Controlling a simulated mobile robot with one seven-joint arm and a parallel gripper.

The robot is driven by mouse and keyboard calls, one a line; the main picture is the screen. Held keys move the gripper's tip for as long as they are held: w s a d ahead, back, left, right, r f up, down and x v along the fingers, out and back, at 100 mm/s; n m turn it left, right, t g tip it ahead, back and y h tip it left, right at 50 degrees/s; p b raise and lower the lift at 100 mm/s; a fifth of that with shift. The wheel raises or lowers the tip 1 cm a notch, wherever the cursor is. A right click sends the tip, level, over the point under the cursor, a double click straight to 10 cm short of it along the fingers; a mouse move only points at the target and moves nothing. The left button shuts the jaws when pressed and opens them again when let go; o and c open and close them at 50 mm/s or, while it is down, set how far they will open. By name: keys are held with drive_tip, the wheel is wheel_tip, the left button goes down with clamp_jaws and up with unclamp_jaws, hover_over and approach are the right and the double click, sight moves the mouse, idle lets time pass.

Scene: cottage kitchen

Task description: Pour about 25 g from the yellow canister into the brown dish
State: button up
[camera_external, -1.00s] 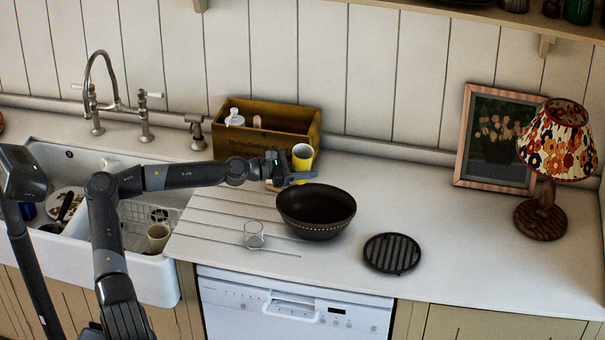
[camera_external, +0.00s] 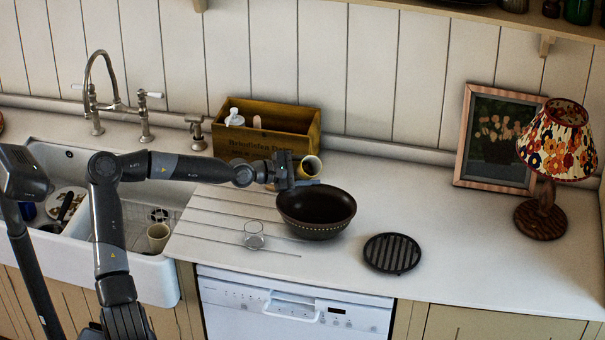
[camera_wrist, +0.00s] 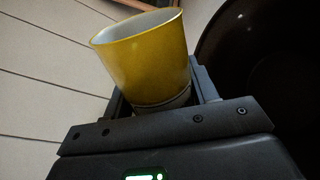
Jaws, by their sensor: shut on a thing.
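The yellow canister (camera_external: 309,167) is held in my gripper (camera_external: 302,182), which is shut on it, at the back left of the brown dish. It is tilted, with its open mouth showing toward the camera's right. In the wrist view the yellow canister (camera_wrist: 146,58) stands between the fingers (camera_wrist: 160,95), its pale inside partly seen. Its contents are hidden. The brown dish (camera_external: 316,222) is a dark round bowl on the counter, just below and right of the canister. Its dark inside (camera_wrist: 265,75) shows at the right of the wrist view. No stream of material is visible.
A clear glass (camera_external: 254,236) stands left of the dish. A black round trivet (camera_external: 392,253) lies to its right. A wooden box (camera_external: 270,128) with bottles stands behind my gripper. A lamp (camera_external: 545,200) and framed picture (camera_external: 484,165) stand at right. The front-right counter is clear.

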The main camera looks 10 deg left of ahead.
drive_tip(key=shift+m, duration=0.4)
drive_tip(key=shift+w+r+m+y, duration=0.1)
drive_tip(key=shift+r+m+y, duration=0.35)
drive_tip(key=shift+m, duration=0.15)
drive_tip(key=shift+f+m+t+y, duration=0.2)
drive_tip(key=shift+f+m+t, duration=0.05)
drive_tip(key=shift+m, duration=0.4)
drive_tip(key=shift+f+m+t+y, duration=0.15)
drive_tip(key=shift+f+m+t, duration=0.1)
drive_tip(key=shift+m, duration=0.4)
drive_tip(key=shift+f+m+t+y, duration=0.3)
drive_tip(key=shift+f+m+y, duration=0.15)
drive_tip(key=shift+m, duration=0.45)
drive_tip(key=shift+s+d+f+m+p, duration=0.15)
drive_tip(key=shift+s+m+p, duration=0.15)
drive_tip(key=shift+m, duration=0.1)
drive_tip(key=shift+s+d+r+m+t+p, duration=0.15)
drive_tip(key=shift+r+m+t+p, duration=0.25)
drive_tip(key=shift+m+p, duration=0.3)
idle(1.3)
drive_tip(key=shift+s+d+f+m+y, duration=0.1)
drive_tip(key=shift+f+m+y, duration=0.1)
drive_tip(key=shift+m+y, duration=0.2)
idle(1.3)
